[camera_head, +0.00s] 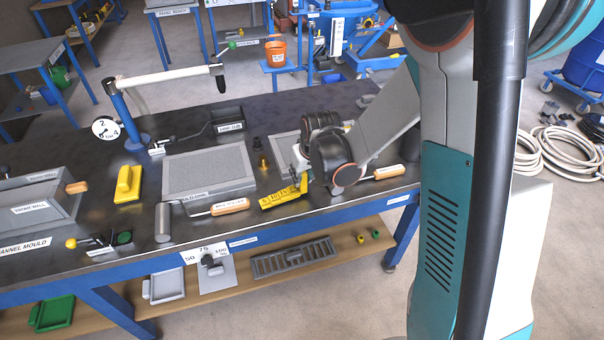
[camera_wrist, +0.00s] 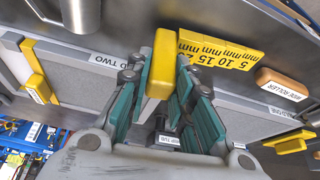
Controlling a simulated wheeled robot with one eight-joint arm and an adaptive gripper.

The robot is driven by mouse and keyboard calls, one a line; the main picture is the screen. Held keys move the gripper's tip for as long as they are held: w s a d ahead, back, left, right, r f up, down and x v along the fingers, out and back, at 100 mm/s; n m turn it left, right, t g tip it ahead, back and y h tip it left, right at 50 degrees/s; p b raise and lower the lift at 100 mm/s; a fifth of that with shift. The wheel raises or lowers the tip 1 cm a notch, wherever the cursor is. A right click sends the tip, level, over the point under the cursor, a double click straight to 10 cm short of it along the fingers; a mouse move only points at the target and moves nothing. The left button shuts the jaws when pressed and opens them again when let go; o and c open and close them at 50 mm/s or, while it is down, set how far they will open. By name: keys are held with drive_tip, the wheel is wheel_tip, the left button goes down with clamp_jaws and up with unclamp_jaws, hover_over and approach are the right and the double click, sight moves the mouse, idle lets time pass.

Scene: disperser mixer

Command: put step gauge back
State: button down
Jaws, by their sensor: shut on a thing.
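The yellow step gauge (camera_head: 281,199), marked in black with several mm steps, is at my gripper (camera_head: 302,178) near the front of the dark bench. In the wrist view, the marked face of the gauge (camera_wrist: 222,50) shows beyond the fingers. Its thick yellow end sits between the teal finger pads of my gripper (camera_wrist: 163,85), which is shut on it. In the head view my wrist hides part of the gauge. I cannot tell whether its underside touches the bench.
A grey tray-like mould (camera_head: 208,172) lies left of the gauge. A wooden-handled tool (camera_head: 230,206) lies close to its left, another (camera_head: 389,172) to its right. A yellow float (camera_head: 128,183) and a metal cylinder (camera_head: 163,222) stand further left. The bench's blue front edge (camera_head: 330,220) is near.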

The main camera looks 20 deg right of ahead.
drive_tip(key=shift+f+b, duration=0.6)
drive_tip(key=shift+f, duration=0.1)
drive_tip(key=c, duration=1.3)
unclamp_jaws()
drive_tip(key=shift+s+r, duration=0.1)
drive_tip(key=a+v, duration=0.1)
drive_tip(key=v, duration=1.1)
drive_tip(key=s+r+t, duration=0.1)
drive_tip(key=s+r, duration=0.1)
drive_tip(key=s, duration=0.4)
drive_tip(key=s+r+m+t, duration=0.1)
drive_tip(key=s+r, duration=0.2)
drive_tip(key=s, duration=0.3)
drive_tip(key=s+r, duration=0.3)
drive_tip(key=s, duration=0.4)
drive_tip(key=shift+d+t+h, duration=0.15)
drive_tip(key=shift+t+h, duration=0.15)
drive_tip(key=shift+t, duration=0.1)
